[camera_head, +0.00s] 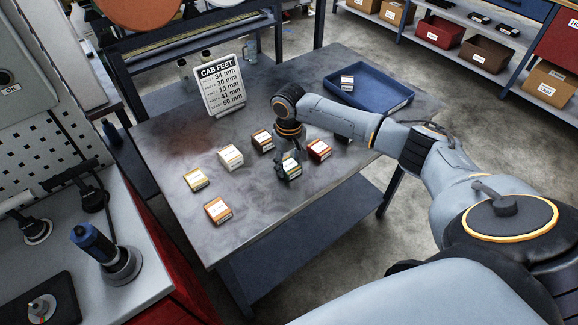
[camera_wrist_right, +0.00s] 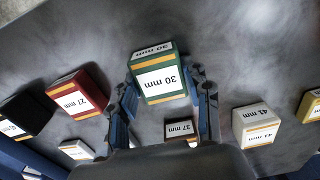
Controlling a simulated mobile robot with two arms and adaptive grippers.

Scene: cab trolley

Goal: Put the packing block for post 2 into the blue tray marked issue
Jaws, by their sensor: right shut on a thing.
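The green block marked 30 mm (camera_wrist_right: 160,78) is between the fingers of my right gripper (camera_wrist_right: 163,92), which is shut on it. In the head view the green block (camera_head: 292,172) shows below my right gripper (camera_head: 288,162), over the middle of the table; whether it is lifted is hard to tell. The sign headed CAB FEET (camera_head: 219,88) lists 30 mm on its second line. The blue tray (camera_head: 372,104) is at the table's far right, with one small white-labelled block (camera_head: 347,83) in it. My left gripper is not in view.
Other labelled blocks lie on the grey table (camera_head: 265,205): a red 27 mm block (camera_wrist_right: 77,97), a white 41 mm block (camera_wrist_right: 257,126), a 37 mm block (camera_wrist_right: 182,130) and several more. A bench with tools (camera_head: 110,255) stands at left.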

